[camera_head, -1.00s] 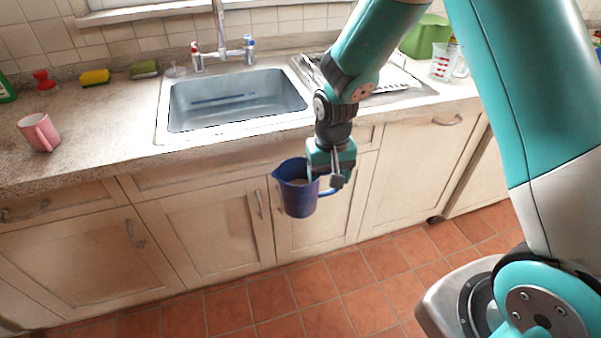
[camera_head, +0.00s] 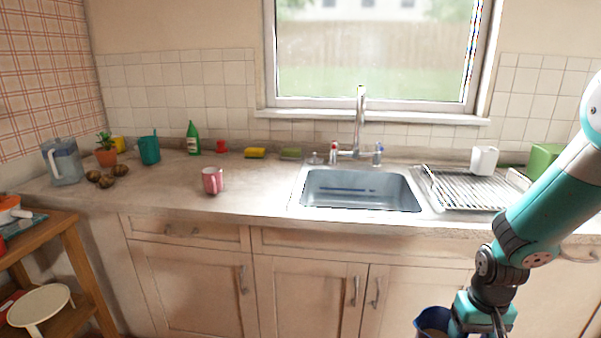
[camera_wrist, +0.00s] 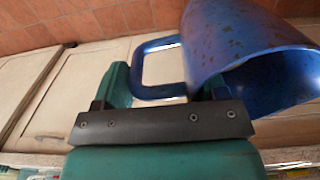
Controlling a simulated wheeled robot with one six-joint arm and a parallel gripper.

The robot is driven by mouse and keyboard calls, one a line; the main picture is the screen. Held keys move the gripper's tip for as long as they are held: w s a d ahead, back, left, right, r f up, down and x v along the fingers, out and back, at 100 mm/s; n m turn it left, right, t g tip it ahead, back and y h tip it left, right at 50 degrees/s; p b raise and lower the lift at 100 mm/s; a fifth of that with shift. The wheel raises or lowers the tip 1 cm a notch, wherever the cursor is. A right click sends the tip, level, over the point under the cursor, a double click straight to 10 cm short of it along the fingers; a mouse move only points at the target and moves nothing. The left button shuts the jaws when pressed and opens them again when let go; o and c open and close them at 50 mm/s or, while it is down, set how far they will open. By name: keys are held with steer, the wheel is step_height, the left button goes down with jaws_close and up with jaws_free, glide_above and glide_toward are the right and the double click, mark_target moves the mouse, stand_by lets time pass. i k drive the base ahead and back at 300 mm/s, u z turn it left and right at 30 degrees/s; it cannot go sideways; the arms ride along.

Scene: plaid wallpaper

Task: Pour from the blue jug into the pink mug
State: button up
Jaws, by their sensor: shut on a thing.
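The blue jug (camera_head: 430,322) is at the bottom right of the head view, held in front of the cabinets below counter height and cut off by the picture's lower edge. My gripper (camera_wrist: 160,88) is shut on the jug's handle in the wrist view, where the jug's blue body (camera_wrist: 235,40) fills the upper right. The pink mug (camera_head: 212,181) stands upright on the counter, left of the sink, well to the left of my gripper.
The sink (camera_head: 360,188) and its tap lie between mug and arm. A dish rack (camera_head: 475,188) with a white cup (camera_head: 484,160) is at right. A green bottle (camera_head: 193,138), teal watering can (camera_head: 149,150), plant pot (camera_head: 106,156) and clear pitcher (camera_head: 63,162) stand left. Counter around the mug is clear.

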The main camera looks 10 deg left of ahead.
mark_target(212, 177)
steer(key=u, duration=1.9)
steer(key=i, duration=1.45)
steer(key=z, duration=1.35)
